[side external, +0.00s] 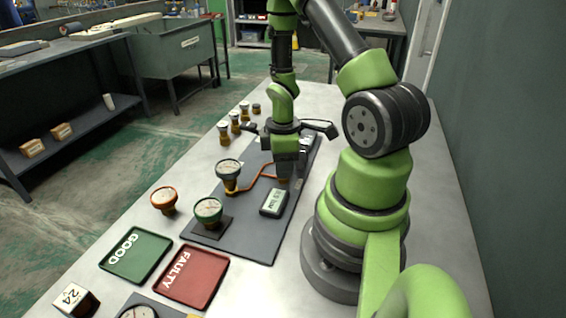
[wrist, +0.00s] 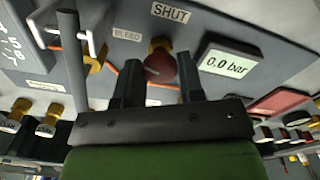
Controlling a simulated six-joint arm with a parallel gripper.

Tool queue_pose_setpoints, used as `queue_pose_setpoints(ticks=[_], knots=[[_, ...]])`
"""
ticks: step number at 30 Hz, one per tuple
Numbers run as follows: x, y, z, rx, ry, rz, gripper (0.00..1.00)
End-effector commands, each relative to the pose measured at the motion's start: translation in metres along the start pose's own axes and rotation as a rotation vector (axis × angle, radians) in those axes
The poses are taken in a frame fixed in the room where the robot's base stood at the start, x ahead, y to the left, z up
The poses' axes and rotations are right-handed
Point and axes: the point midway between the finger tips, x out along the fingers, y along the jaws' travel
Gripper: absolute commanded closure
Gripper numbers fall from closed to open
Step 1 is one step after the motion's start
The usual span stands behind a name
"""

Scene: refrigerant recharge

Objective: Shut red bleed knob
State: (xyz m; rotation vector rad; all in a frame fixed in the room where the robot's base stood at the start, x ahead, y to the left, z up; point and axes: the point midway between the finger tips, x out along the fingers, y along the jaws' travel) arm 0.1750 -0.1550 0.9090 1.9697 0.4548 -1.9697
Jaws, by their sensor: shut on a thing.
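The red bleed knob (wrist: 160,68) sits on a brass fitting on the dark panel (side external: 240,238), between my two fingers in the wrist view. My gripper (wrist: 158,64) is shut on the knob, one finger on each side; it also shows pointing down at the panel in the side view (side external: 289,168). There the gripper hides most of the knob. A SHUT label (wrist: 170,12) and a BLEED label (wrist: 127,33) are on the panel by the knob. The display (wrist: 228,63) beside it reads 0.0 bar.
An orange hose (side external: 262,172) runs from the gripper area to a gauge (side external: 229,172). A green gauge (side external: 208,211) and an orange gauge (side external: 164,199) stand nearby. A green GOOD tray (side external: 137,255) and a red FAULTY tray (side external: 192,278) lie in front.

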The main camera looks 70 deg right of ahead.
Motion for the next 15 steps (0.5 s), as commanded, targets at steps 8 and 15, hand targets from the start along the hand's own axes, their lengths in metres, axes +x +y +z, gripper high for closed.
queue_pose_setpoints(ticks=[8, 15], knots=[[-0.0003, 0.0001, 0.0000, 0.054, 0.000, 0.000, 0.88], [-0.0004, 0.0001, 0.0000, 0.208, 0.000, 0.000, 0.88]])
